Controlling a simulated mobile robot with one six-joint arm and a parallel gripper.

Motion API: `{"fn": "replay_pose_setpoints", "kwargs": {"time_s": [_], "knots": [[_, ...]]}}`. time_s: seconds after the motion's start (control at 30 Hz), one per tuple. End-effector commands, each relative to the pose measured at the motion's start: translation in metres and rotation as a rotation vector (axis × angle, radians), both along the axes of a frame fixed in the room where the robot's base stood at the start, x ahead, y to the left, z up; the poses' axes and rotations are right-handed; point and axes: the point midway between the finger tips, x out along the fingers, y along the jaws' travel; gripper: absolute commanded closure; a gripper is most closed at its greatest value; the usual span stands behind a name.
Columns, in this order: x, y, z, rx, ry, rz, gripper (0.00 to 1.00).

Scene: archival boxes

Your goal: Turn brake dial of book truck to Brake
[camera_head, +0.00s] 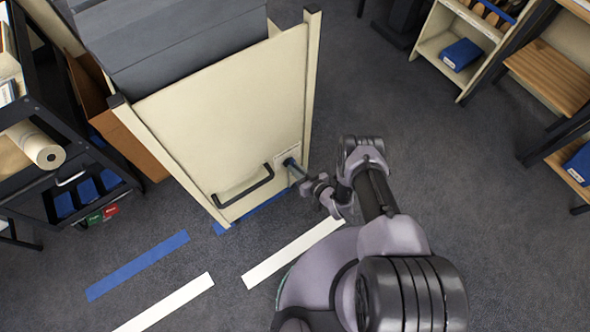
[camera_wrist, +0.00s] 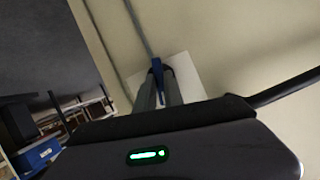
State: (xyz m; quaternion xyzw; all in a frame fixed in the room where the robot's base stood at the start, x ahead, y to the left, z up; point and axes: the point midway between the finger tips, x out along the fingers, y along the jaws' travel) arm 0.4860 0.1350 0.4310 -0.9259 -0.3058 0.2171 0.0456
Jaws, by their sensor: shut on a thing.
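The book truck (camera_head: 225,110) is a cream cart with grey boxes on top, and its end panel faces me. A black handle (camera_head: 243,187) is fixed low on that panel. My gripper (camera_head: 294,168) reaches the panel at the dial. The fingers hide much of the dial, and I cannot read any marking on the plate.
Blue and white floor stripes (camera_head: 137,265) lie in front of the truck. A black shelf (camera_head: 60,130) with a paper roll (camera_head: 43,147) stands at the left. Shelves (camera_head: 465,40) and a wooden-topped unit (camera_head: 548,75) stand at the right. The floor between is clear.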

Motion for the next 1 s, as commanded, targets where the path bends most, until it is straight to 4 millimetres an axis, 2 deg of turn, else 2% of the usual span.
{"fn": "replay_pose_setpoints", "kwargs": {"time_s": [0.5, 1.0], "knots": [[0.0031, -0.0029, -0.0009, 0.277, 0.183, 0.001, 1.00], [0.0039, -0.0034, -0.0008, 0.339, 0.225, 0.001, 1.00]]}}
